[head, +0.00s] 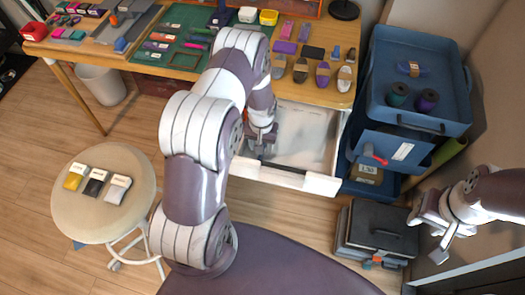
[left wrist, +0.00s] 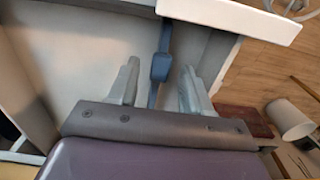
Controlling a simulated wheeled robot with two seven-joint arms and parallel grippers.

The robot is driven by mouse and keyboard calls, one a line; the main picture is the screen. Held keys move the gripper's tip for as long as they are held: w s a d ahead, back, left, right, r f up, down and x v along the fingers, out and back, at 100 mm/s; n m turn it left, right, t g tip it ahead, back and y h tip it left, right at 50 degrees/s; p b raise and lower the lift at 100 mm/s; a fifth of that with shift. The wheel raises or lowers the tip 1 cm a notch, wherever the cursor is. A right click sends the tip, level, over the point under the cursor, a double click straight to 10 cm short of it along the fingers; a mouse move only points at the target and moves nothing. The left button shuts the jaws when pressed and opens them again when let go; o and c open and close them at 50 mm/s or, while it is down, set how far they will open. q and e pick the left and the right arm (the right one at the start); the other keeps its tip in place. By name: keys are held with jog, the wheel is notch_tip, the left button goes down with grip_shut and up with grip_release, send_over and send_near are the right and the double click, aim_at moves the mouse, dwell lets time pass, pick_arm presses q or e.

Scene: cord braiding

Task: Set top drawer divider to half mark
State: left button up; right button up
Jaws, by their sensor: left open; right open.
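The white top drawer (head: 305,135) is pulled open under the workbench, and its bare interior also shows in the left wrist view (left wrist: 85,50). A blue-grey divider (left wrist: 160,68) with a thicker knob-like part stands in the drawer near its front panel (left wrist: 230,15). My left gripper (head: 262,146) is inside the drawer at its left part. Its open fingers (left wrist: 159,80) stand on either side of the divider with gaps visible. In the head view my gripper mostly hides the divider, and I cannot read any half mark. My right gripper (head: 438,228) is open and empty at the right.
A blue cart (head: 418,75) with spools on its tray stands right of the drawer. Black cases (head: 378,235) sit on the floor below it. A round stool (head: 92,205) with small packets is at left. The workbench (head: 160,75) above holds mats, cords and tools.

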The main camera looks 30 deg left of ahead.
aim_at(286, 164)
pick_arm(q)
notch_tip(286, 164, down, 5)
jog(key=shift+r, duration=0.1)
jog(key=shift+c, duration=0.3)
grip_shut()
jog(key=d, duration=0.2)
jog(key=w+d, duration=0.1)
jog(key=d, duration=0.2)
jog(key=w+d+b, duration=0.1)
jog(key=d, duration=0.2)
jog(key=shift+d, duration=0.2)
jog(key=shift+o, duration=0.3)
grip_release()
